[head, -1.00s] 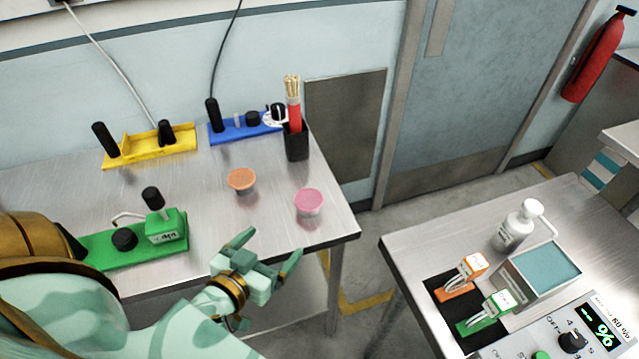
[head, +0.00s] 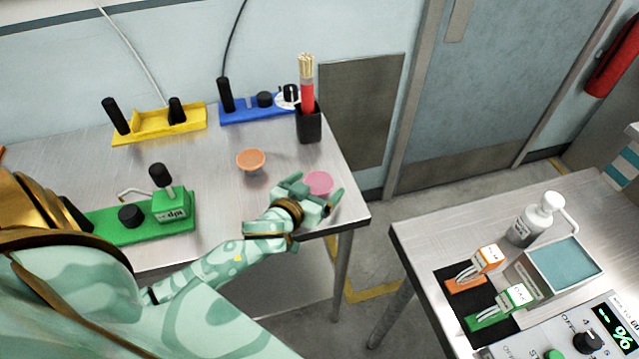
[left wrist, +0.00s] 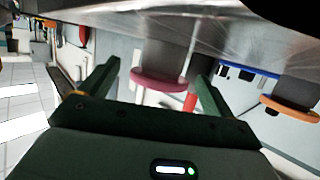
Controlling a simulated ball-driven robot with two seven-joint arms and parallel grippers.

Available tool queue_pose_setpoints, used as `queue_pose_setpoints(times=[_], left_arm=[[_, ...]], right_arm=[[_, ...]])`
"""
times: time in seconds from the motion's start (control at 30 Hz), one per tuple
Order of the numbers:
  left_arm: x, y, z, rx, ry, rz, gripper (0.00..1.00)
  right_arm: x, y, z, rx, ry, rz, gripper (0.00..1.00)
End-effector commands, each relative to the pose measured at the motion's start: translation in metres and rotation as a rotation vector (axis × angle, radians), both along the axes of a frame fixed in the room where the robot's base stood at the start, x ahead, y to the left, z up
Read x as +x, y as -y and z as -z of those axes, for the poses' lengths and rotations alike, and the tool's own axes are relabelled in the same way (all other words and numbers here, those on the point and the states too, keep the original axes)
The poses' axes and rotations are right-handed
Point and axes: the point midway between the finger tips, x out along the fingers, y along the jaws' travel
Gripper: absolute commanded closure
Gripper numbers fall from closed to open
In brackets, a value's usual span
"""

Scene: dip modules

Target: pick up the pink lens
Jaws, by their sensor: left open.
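The pink lens (head: 318,183) is a small round pink-topped piece near the right front corner of the left metal table. My left gripper (head: 316,193) is open, with its fingers at the near side of the lens, partly covering it in the head view. In the left wrist view the pink lens (left wrist: 160,78) appears upside down between and beyond the two open fingertips (left wrist: 160,80). I cannot tell whether either finger touches it. My right gripper is not in view.
An orange lens (head: 251,160) stands left of the pink one; it also shows in the left wrist view (left wrist: 290,110). A black holder (head: 309,125) with red and tan sticks stands behind. Green (head: 105,225), yellow (head: 160,125) and blue (head: 255,108) modules lie around. A second table (head: 410,235) is at right.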

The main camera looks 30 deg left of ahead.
Motion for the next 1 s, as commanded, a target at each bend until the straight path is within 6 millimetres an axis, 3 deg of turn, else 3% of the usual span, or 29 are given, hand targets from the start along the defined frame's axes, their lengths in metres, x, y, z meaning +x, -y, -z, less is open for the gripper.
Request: queue_pose_setpoints(times=[0.23,0.4,0.77,1.0], left_arm=[[0.002,0.0,0.001,0.0,0.0,0.0,0.11],[0.002,0.0,0.001,0.0,0.0,0.0,0.59],[0.002,0.0,0.0,0.0,0.0,0.0,0.59],[0.002,0.0,-0.024,0.0,0.004,-0.001,0.59]], right_arm=[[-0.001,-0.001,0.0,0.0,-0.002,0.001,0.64],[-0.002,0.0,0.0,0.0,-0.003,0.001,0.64],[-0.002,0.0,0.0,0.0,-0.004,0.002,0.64],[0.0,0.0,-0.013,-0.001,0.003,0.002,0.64]])
